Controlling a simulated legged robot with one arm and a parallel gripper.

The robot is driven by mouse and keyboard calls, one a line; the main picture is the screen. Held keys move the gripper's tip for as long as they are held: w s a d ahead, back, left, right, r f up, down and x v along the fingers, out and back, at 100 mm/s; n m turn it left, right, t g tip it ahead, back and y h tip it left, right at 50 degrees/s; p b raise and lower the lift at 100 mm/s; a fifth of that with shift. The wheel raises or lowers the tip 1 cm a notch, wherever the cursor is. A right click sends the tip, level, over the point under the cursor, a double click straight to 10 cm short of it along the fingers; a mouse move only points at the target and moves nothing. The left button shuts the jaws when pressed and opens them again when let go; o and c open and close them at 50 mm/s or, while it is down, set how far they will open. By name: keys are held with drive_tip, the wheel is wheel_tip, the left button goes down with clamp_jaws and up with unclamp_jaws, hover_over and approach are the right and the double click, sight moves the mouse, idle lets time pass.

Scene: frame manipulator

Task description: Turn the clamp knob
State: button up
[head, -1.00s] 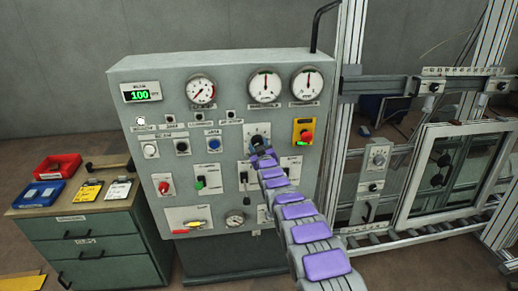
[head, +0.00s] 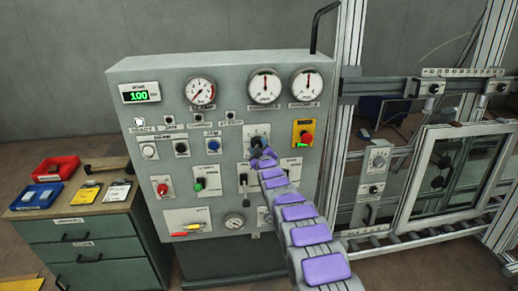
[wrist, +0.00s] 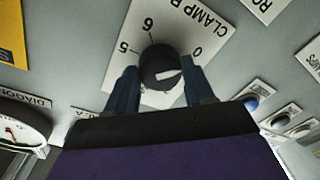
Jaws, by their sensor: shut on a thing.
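The clamp knob (head: 257,141) is a round black dial on a white plate, on the upper right part of the grey control panel. In the wrist view the knob (wrist: 158,62) shows a white mark on its lower right face. The plate (wrist: 205,35) reads "CLAMP", with 5, 6 and 0 visible around the knob. My gripper (head: 262,153) reaches up to the knob in the head view and partly covers it. In the wrist view my gripper (wrist: 161,80) has one blue finger on each side of the knob, shut on it.
Gauges (head: 264,86) sit above the knob, and a red emergency button (head: 304,134) on a yellow plate is close to its right. Levers (head: 243,181) and buttons lie below and left. A framed window fixture (head: 420,200) stands right, and a drawer cabinet (head: 95,245) left.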

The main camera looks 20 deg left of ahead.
drive_tip(key=shift+a+f, duration=0.1)
drive_tip(key=shift+f, duration=0.15)
drive_tip(key=o, duration=0.7)
drive_tip(key=shift+c, duration=0.2)
drive_tip(key=o, duration=0.4)
drive_tip(key=shift+a, duration=0.2)
drive_tip(key=shift+d, duration=0.1)
drive_tip(key=shift+d+r, duration=0.1)
drive_tip(key=shift+s+d+r, duration=0.2)
drive_tip(key=shift+s+d, duration=0.15)
drive_tip(key=shift+s, duration=0.05)
drive_tip(key=shift+f+p+v, duration=0.1)
drive_tip(key=shift+p+v, duration=0.35)
drive_tip(key=shift+v, duration=3.55)
drive_tip(key=shift+f+p+v, duration=0.15)
drive_tip(key=shift+p+v, duration=0.25)
drive_tip(key=shift+v, duration=3.65)
